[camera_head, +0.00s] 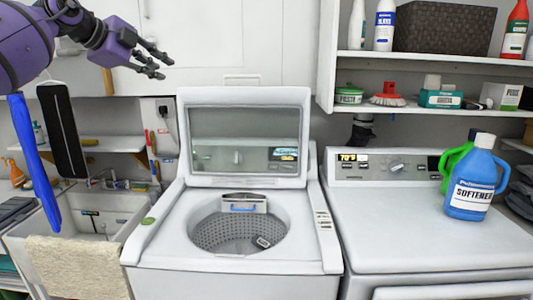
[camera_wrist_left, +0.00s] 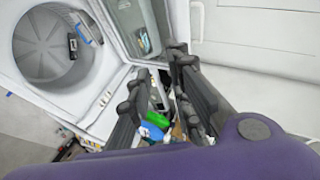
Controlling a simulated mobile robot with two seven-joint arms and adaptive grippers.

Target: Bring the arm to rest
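My left arm comes in at the top left of the head view, purple with a dark gripper (camera_head: 165,67). The gripper is raised in front of the white wall cabinet and points right. Its fingers are apart with nothing between them. In the left wrist view the same gripper (camera_wrist_left: 155,75) shows dark jointed fingers spread apart, with only background seen between them. My right arm and right gripper are not in view.
An open top-load washer (camera_head: 236,232) stands below, its lid (camera_head: 249,96) raised and a small item in its drum. A dryer (camera_head: 430,225) at right bears a blue softener jug (camera_head: 472,185). Shelves (camera_head: 440,109) hold bottles and boxes. A sink (camera_head: 95,222) is at lower left.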

